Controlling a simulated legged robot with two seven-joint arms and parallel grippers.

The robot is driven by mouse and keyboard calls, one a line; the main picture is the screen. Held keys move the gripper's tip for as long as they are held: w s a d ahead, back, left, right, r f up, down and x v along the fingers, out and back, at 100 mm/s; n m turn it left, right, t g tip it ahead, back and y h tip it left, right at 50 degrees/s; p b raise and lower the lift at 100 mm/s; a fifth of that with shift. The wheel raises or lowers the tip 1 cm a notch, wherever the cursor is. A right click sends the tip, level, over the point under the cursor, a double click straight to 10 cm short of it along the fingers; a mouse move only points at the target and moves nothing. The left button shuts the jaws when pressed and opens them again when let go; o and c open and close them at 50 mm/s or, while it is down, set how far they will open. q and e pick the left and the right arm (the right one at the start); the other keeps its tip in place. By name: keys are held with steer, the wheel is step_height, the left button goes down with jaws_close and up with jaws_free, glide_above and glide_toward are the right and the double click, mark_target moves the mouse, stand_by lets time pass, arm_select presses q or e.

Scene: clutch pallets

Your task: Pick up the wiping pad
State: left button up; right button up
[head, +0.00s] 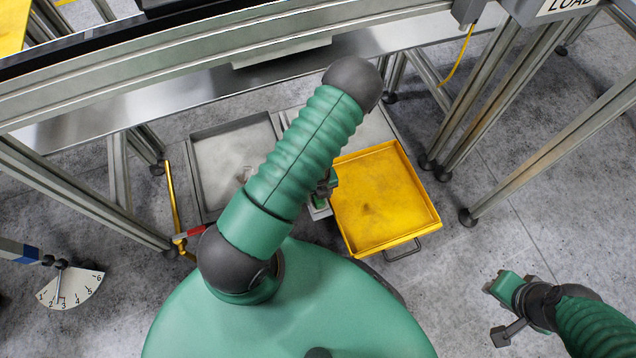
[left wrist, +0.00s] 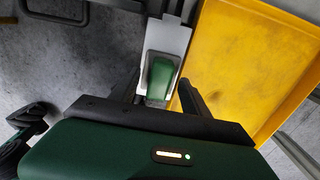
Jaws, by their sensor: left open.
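The wiping pad (left wrist: 160,78) shows in the left wrist view as a small green block on a pale grey holder, beside the yellow tray. My left gripper (left wrist: 158,88) is open, with one dark finger on each side of the pad in that view; I cannot tell whether they touch it. In the head view my left arm crosses the middle and hides most of the left gripper (head: 325,186) and the pad; a bit of pale holder shows below it. My right gripper (head: 507,309) hangs over the floor at the lower right; its jaw opening is unclear.
The yellow tray (head: 417,228) lies right of the pad, with a handle in front. A grey tray (head: 195,168) lies to the left, beside a yellow rail (head: 171,196). A metal frame (head: 130,92) crosses above. A dial (head: 71,287) is at far left. Floor at right is clear.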

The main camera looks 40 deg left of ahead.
arm_select(q)
steer(key=shift+f, duration=0.75)
steer(key=shift+r, duration=0.15)
jaws_close()
arm_select(e)
steer(key=shift+f, duration=0.4)
arm_select(q)
steer(key=shift+s, duration=0.1)
